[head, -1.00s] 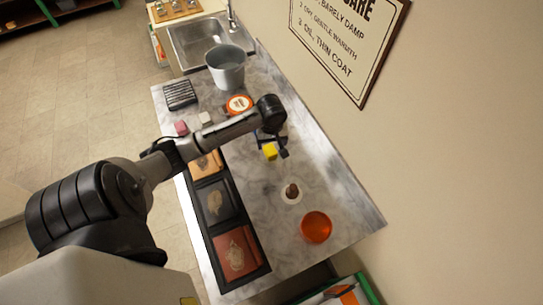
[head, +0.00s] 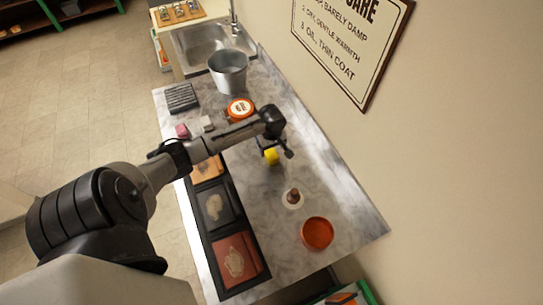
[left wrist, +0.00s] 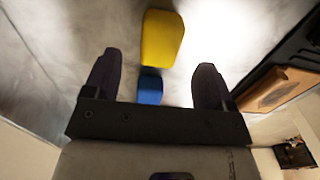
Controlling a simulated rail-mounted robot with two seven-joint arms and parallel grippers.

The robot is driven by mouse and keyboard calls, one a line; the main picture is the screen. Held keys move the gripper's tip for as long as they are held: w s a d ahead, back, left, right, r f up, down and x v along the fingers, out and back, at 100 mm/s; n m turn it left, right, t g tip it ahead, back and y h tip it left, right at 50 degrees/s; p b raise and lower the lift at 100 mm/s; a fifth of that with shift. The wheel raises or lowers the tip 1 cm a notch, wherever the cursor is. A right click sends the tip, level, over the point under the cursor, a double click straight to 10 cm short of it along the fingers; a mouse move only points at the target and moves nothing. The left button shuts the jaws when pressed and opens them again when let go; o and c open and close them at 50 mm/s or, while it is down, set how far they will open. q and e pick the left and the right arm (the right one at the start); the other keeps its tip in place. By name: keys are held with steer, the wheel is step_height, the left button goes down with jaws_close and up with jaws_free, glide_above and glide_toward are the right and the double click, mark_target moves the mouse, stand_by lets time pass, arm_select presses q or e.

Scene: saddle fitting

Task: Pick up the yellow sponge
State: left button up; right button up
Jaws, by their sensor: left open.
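The yellow sponge (head: 271,157) lies on the grey marble counter, partly hidden by my left gripper (head: 275,149) in the head view. In the left wrist view the yellow sponge (left wrist: 162,38) is just ahead of the fingertips. My left gripper (left wrist: 157,66) is open and empty there, with one dark finger on each side. A small blue block (left wrist: 150,88) shows between the fingers, nearer the palm than the sponge. My right gripper is not in view.
A dark tray (head: 249,281) with leather panels runs along the counter's left edge. A small bottle (head: 293,197) and an orange-brown dish (head: 317,233) stand on the near side.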

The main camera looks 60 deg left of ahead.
mark_target(271, 154)
arm_select(q)
steer(key=shift+f, duration=2.3)
steer(key=shift+a, duration=0.1)
steer(key=c, duration=1)
steer(key=shift+r, duration=0.55)
step_height(271, 154, up, 3)
steer(key=shift+f, duration=0.15)
steer(key=w+d+r, duration=0.6)
steer(key=d+r, duration=0.1)
steer(key=d, duration=0.3)
steer(key=shift+b, duration=0.45)
